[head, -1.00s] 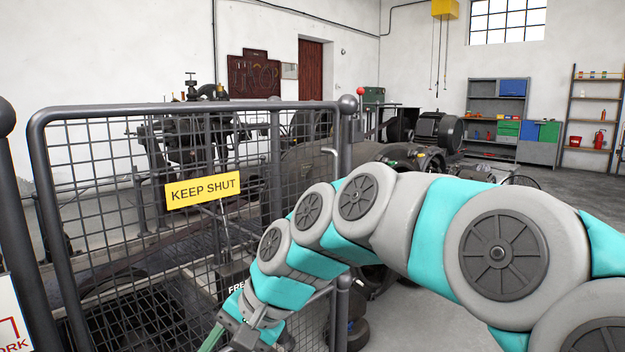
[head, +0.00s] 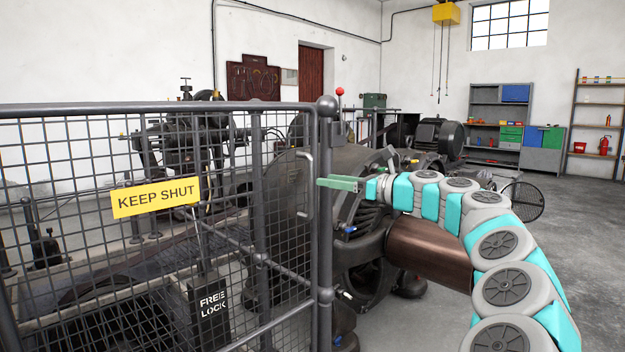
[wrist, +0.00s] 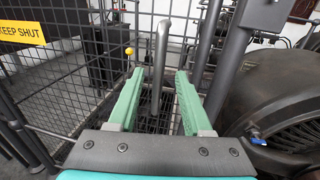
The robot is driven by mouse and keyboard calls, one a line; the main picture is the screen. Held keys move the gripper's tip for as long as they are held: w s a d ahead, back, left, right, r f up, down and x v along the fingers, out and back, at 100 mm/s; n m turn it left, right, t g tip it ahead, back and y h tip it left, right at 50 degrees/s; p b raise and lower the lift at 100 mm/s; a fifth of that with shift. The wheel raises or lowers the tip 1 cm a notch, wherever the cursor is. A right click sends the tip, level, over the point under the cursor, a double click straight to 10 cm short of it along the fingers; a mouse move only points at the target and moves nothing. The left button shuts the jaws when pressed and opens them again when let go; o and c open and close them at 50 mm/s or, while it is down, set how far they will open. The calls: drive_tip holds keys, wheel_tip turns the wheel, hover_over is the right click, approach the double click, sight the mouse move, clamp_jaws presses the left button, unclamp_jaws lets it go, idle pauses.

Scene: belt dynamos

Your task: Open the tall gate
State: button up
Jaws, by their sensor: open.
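The tall gate is a dark mesh panel in a tube frame (head: 160,108) with a yellow KEEP SHUT sign (head: 156,197). Its right edge stands against a round-topped post (head: 325,210), with no clear gap. A grey bar handle (head: 306,182) stands upright near that edge. My gripper (head: 322,183), with green fingers, is open at handle height, just right of it in the head view. In the wrist view the handle (wrist: 159,62) appears between the open fingers, with space on both sides. I see no contact; whether the fingertips reach around it is unclear.
A FREE LOCK plate (head: 212,308) and a yellow knob (wrist: 129,51) show at the mesh. A large dark dynamo (head: 365,230) stands close behind and right of the post. The floor (head: 585,250) at the right is clear.

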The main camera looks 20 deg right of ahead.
sight(310, 178)
drive_tip(key=x, duration=0.6)
drive_tip(key=shift+w+a, duration=0.15)
drive_tip(key=shift+a, duration=0.05)
clamp_jaws()
idle(1.2)
